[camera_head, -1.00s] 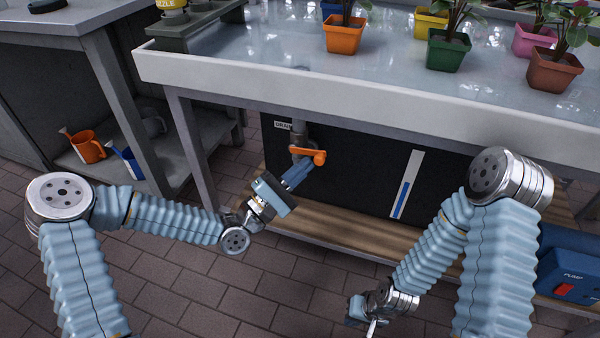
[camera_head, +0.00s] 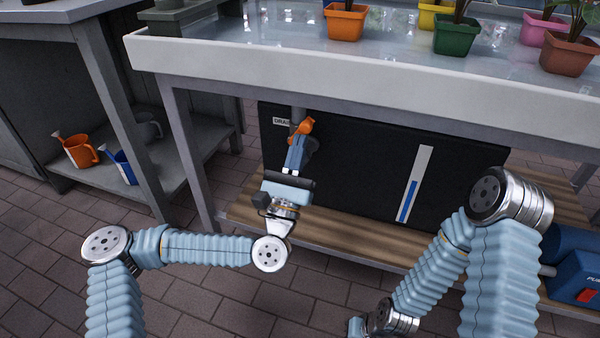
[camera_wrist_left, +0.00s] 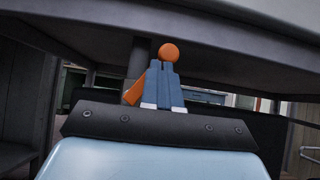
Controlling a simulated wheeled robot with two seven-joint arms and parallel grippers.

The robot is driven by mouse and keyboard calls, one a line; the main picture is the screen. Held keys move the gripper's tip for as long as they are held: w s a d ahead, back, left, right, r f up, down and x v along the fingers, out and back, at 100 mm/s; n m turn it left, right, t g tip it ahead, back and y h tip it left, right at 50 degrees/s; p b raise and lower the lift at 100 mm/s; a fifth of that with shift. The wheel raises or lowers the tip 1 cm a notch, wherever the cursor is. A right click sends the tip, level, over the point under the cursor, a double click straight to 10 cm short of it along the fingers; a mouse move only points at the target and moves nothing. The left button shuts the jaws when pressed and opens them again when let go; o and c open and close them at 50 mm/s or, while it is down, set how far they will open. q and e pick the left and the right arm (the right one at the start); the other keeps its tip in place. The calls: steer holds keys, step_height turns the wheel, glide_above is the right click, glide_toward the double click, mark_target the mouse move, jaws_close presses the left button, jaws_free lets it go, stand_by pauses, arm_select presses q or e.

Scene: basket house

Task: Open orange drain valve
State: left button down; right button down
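The orange drain valve handle (camera_head: 303,127) sits on the grey drain pipe (camera_head: 298,114) under the trough, beside a "DRAIN" label (camera_head: 281,121). It slants up and to the right in the head view. In the left wrist view its round orange end (camera_wrist_left: 168,52) shows above my fingertips, and another orange part shows to their left. My left gripper (camera_head: 297,145) is just below the handle, fingers together, seeming to touch it; I see nothing clearly held between them. My right gripper (camera_head: 357,326) is low at the bottom edge, partly cut off.
The white trough (camera_head: 350,75) with potted plants overhangs the valve. A black panel with a blue-and-white level strip (camera_head: 423,165) stands behind. A wooden shelf (camera_head: 350,235) lies below. A blue pump (camera_head: 575,275) is at right; watering cans (camera_head: 80,150) are at left.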

arm_select(q)
steer(key=n+y, duration=0.2)
steer(key=n, duration=0.1)
steer(key=a+n+y+b, duration=0.1)
steer(key=n+y, duration=0.2)
steer(key=r+n+y+b, duration=0.1)
steer(key=n+y, duration=0.1)
steer(key=shift+w+a+n+t+y, duration=0.2)
steer(key=shift+n+t+y, duration=0.1)
steer(key=shift+n, duration=0.1)
steer(key=shift+r, duration=0.2)
